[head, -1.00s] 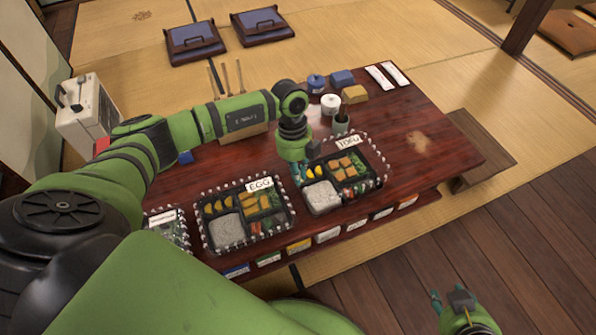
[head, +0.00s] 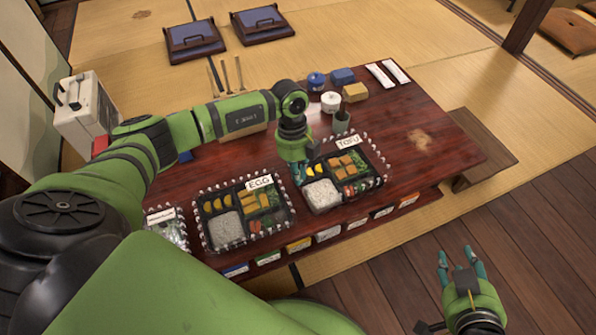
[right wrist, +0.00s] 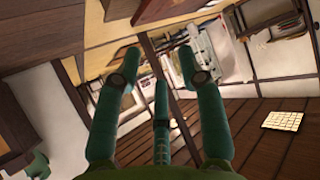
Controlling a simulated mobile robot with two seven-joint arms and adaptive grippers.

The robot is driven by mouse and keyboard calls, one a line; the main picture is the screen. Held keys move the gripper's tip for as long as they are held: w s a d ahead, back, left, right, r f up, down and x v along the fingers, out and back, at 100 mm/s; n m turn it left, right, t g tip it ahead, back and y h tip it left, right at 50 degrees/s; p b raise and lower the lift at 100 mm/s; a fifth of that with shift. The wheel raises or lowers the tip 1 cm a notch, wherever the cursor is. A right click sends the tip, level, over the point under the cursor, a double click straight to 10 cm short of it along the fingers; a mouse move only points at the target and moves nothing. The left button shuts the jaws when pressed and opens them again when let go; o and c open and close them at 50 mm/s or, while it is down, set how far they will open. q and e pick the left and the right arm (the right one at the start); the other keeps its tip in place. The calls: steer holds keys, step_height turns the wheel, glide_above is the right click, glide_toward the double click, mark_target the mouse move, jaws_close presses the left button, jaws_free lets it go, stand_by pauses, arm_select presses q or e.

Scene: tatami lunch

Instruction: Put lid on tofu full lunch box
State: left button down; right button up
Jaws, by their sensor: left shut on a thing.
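The tofu lunch box (head: 322,206) sits open-looking at the right front of the low table, with rice, tofu pieces and vegetables inside. A clear lid with a white beaded rim (head: 386,170) and a TOFU label (head: 348,141) shows over its back and right edges; how it is seated is hard to tell. My left gripper (head: 298,176) is at the left edge of this lid, fingers pointing down, shut on it; the fingertips are partly hidden. My right gripper (head: 457,262) is open and empty, off the table at the lower right; its spread fingers show in the right wrist view (right wrist: 157,75).
The egg lunch box (head: 226,229), with a beaded clear lid, stands just left. Another labelled box (head: 166,225) is partly hidden by my arm. Cups, a blue jar (head: 317,81) and blocks stand behind.

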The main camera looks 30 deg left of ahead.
arm_select(q)
steer(key=shift+f+b, duration=0.3)
steer(key=shift+f, duration=0.7)
arm_select(e)
step_height(320, 180, up, 6)
steer(key=w+a+t+y, duration=0.1)
steer(key=w+a+t, duration=0.1)
steer(key=t, duration=0.1)
steer(key=shift+w+a+n+t+y, duration=0.2)
steer(key=shift+w+n+t+y, duration=0.1)
steer(key=shift+t, duration=0.1)
arm_select(q)
steer(key=shift+f, duration=0.1)
arm_select(e)
steer(key=shift+r, duration=0.15)
arm_select(q)
steer(key=shift+f, duration=0.65)
arm_select(e)
steer(key=shift+f, duration=0.3)
arm_select(q)
steer(key=shift+f, duration=0.45)
arm_select(e)
steer(key=shift+r, duration=0.1)
stand_by(1.2)
arm_select(q)
steer(key=c, duration=0.7)
jaws_free()
